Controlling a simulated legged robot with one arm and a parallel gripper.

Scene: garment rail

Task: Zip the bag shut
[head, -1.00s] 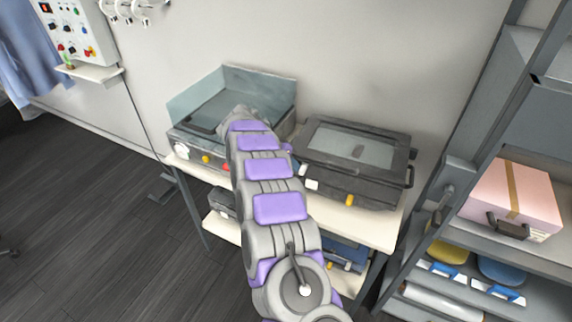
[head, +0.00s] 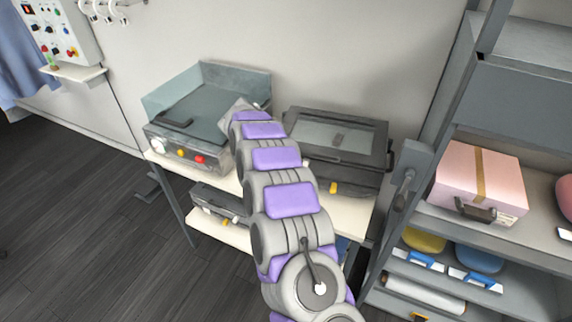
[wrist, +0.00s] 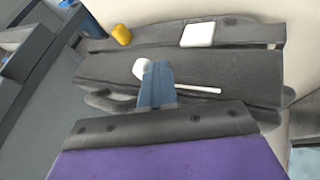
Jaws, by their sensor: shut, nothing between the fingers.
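I cannot make out a bag or a zip for certain. A pink box-like thing (head: 478,178) with a tan strip across its top and a dark handle in front sits on the rack at the right in the head view; I cannot tell whether it is the bag. My gripper (wrist: 157,70) shows in the wrist view with its blue fingers shut and empty. It is in front of a dark appliance face with a yellow knob (wrist: 121,35), a white square (wrist: 198,34) and a thin white rod (wrist: 190,88). I cannot tell whether it touches them. In the head view my arm hides the gripper.
A bench (head: 158,159) holds an open grey appliance (head: 210,95) and a black lidded appliance (head: 345,140). A grey rack (head: 460,212) stands at the right, with yellow (head: 424,239) and blue (head: 478,258) things and a white roll (head: 425,295) lower down. The floor at left is clear.

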